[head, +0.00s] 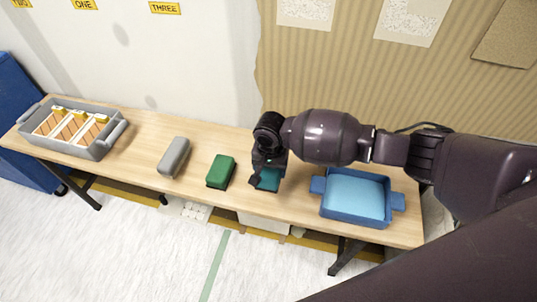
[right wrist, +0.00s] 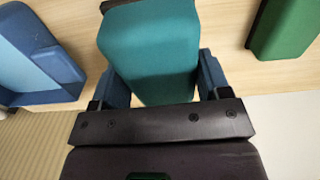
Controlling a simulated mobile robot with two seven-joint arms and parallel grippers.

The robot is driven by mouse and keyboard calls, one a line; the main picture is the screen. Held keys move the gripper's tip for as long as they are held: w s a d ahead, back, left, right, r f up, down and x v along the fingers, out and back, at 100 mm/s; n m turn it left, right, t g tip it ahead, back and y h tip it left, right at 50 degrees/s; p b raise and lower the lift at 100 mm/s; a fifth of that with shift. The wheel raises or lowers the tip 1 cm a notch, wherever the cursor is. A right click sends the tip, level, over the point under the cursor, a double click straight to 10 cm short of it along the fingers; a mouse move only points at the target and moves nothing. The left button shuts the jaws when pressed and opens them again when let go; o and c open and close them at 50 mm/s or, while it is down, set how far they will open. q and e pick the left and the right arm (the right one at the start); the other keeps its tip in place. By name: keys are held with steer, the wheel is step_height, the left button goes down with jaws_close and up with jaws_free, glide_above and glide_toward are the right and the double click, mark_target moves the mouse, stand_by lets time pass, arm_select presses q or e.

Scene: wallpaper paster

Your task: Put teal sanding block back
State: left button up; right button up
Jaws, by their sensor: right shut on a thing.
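The teal sanding block (head: 268,180) is at the table between the green block and the blue tray in the head view. My right gripper (head: 266,172) is above it, pointing down, and hides part of it. In the right wrist view the teal block (right wrist: 150,45) sits between the two fingers of my right gripper (right wrist: 155,85), which are shut on it. I cannot tell whether the block touches the table. A green sanding block (head: 221,171) lies just left of it and also shows in the right wrist view (right wrist: 285,25). My left gripper is not in view.
A grey block (head: 174,156) lies further left on the wooden table (head: 140,158). A grey tray (head: 96,149) with orange and white items stands at the far left.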

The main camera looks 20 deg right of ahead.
step_height(320, 180, down, 6)
steer(key=shift+f+b, duration=0.1)
steer(key=shift+b, duration=0.45)
steer(key=o, duration=0.9)
steer(key=shift+f, duration=0.1)
steer(key=shift+o, duration=0.2)
